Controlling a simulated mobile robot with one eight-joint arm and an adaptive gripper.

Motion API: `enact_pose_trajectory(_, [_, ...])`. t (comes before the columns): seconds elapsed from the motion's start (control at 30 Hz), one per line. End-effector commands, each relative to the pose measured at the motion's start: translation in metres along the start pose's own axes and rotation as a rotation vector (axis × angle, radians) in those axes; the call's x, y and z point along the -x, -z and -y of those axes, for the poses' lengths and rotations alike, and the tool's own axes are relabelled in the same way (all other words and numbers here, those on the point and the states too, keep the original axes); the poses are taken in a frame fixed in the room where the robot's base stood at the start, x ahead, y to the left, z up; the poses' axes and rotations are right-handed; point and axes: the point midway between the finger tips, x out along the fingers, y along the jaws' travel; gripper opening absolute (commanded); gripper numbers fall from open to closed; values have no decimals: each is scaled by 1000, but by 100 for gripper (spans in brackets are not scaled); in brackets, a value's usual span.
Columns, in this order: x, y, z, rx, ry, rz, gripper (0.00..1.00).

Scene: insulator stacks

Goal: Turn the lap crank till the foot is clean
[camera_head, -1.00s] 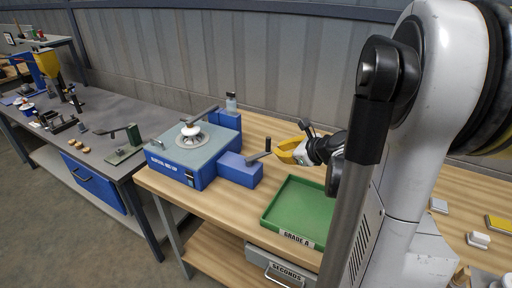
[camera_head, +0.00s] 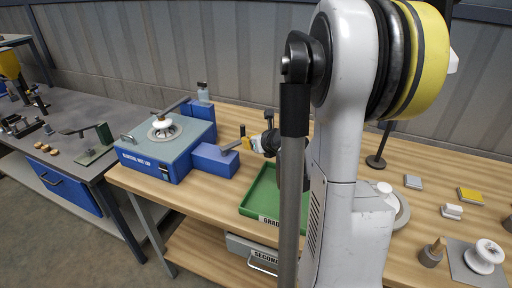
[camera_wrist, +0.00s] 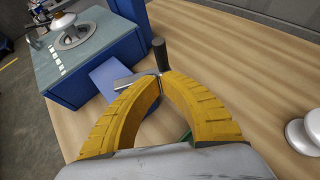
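The blue wet lap machine (camera_head: 180,148) stands on the wooden bench, with a white insulator (camera_head: 161,122) upright on its round plate. Both also show in the wrist view, the machine (camera_wrist: 90,60) at upper left. A blue box at the machine's right side carries the lap crank (camera_head: 231,145), a grey arm with an upright black handle (camera_wrist: 159,54). My gripper (camera_wrist: 161,78) has its yellow fingertips drawn together at the handle's base, and the handle rises between and above them. In the head view my gripper (camera_head: 247,143) is at the crank's outer end. The insulator's foot is hidden.
A green tray (camera_head: 258,206) marked GRADE A lies in front of my gripper, partly behind my arm. White insulators and small blocks lie on the bench at right. A grey bench (camera_head: 65,130) stands to the left.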

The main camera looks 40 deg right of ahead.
Motion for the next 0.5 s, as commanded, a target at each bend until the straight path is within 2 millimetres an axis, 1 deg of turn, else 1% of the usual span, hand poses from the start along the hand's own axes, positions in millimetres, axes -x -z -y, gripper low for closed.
enact_pose_trajectory(0.03, [-7, -3, -1, 1, -2, 0, 0])
enact_pose_trajectory(0.1, [-13, -7, -1, 0, -2, 1, 0])
enact_pose_trajectory(0.2, [-19, -11, 0, 1, -1, 1, 0])
enact_pose_trajectory(0.5, [-21, -14, 0, 0, -1, 1, 0])
